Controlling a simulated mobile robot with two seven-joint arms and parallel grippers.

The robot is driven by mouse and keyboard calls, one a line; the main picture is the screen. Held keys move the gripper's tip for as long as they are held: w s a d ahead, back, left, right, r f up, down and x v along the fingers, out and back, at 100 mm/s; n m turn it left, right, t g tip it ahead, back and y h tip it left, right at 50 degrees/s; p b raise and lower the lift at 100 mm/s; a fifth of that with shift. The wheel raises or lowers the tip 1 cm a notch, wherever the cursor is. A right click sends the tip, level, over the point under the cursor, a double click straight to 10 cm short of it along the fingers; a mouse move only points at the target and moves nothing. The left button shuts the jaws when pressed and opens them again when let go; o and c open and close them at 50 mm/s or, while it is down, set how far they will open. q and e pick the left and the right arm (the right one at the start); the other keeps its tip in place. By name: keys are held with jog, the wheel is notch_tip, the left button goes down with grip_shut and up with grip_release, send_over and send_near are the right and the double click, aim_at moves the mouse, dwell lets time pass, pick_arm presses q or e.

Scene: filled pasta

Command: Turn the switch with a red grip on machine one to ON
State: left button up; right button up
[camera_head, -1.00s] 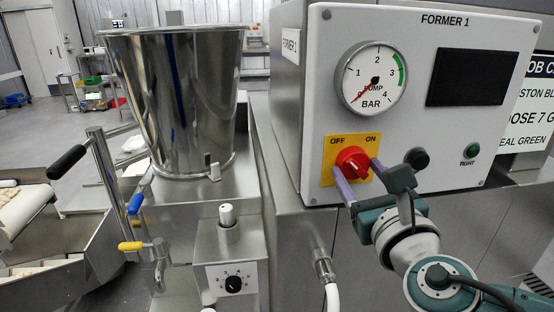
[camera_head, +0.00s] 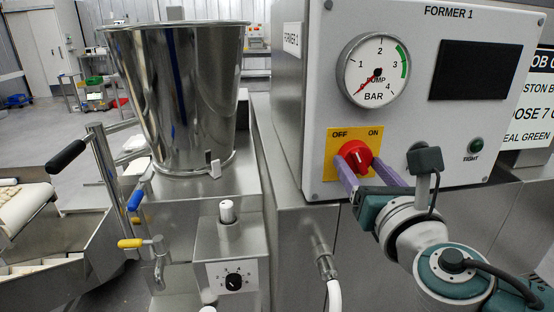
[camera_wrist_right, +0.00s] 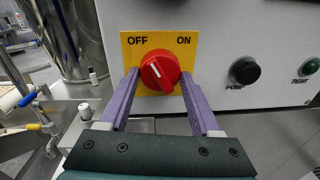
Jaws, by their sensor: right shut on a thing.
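The switch with the red grip (camera_head: 358,156) sits on a yellow plate (camera_head: 331,169) marked OFF at left and ON at right, low on the FORMER 1 panel. In the right wrist view the red grip (camera_wrist_right: 160,71) has a white mark that points up and left, towards OFF. My right gripper (camera_head: 361,162) reaches in from the lower right. In the wrist view its two purple fingers (camera_wrist_right: 159,78) stand on either side of the red grip, shut on it. The fingers hide parts of the lower plate. My left gripper is not in view.
The panel also has a pressure gauge (camera_head: 374,71), a dark display (camera_head: 473,71), a black PUMP button (camera_wrist_right: 245,70) and a green light (camera_head: 476,146). A steel hopper (camera_head: 183,100) and a small dial box (camera_head: 233,277) stand to the left.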

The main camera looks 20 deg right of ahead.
jog(key=m+b, duration=0.1)
jog(key=m, duration=0.2)
jog(key=shift+m, duration=0.3)
jog(key=m+b, duration=0.1)
jog(key=m, duration=0.2)
jog(key=shift+m+b, duration=0.3)
jog(key=shift+b, duration=0.05)
jog(key=m+b, duration=0.1)
jog(key=m, duration=0.2)
jog(key=shift+r+y, duration=0.1)
jog(key=shift+y, duration=0.2)
jog(key=m, duration=0.3)
jog(key=shift+r, duration=0.1)
jog(key=shift+m+b, duration=0.3)
jog(key=shift+m, duration=0.1)
jog(key=shift+y, duration=0.4)
jog(key=o, duration=1.4)
jog(key=shift+c, duration=0.2)
